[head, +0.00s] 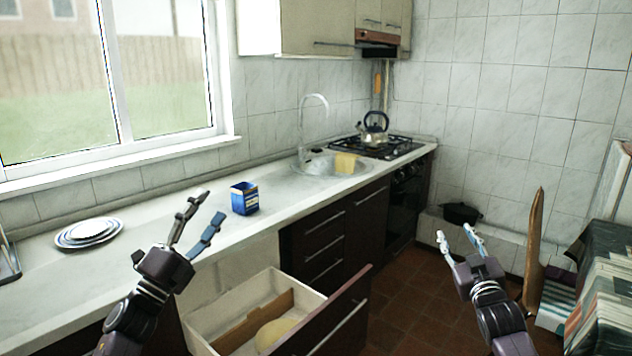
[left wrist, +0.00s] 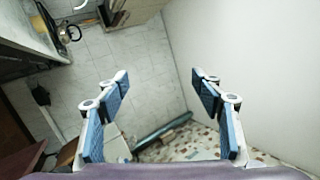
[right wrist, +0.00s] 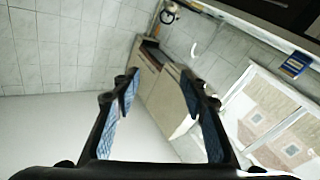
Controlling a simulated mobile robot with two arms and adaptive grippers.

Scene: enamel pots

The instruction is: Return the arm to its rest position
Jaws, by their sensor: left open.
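My left gripper (head: 200,219) is raised over the open drawer near the counter's front edge. It is open, with nothing between its fingers. My right gripper (head: 456,237) is held up over the floor at the right, clear of the counter. In the right wrist view its fingers (right wrist: 158,80) are apart and the space between them is empty.
An open drawer (head: 203,322) juts out below the counter (head: 260,209), with a round yellowish thing (head: 277,334) inside. A blue box (head: 244,198) and stacked plates (head: 87,232) stand on the counter. A kettle (head: 374,130) sits on the stove. Tiled floor (head: 400,318) is free between the grippers.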

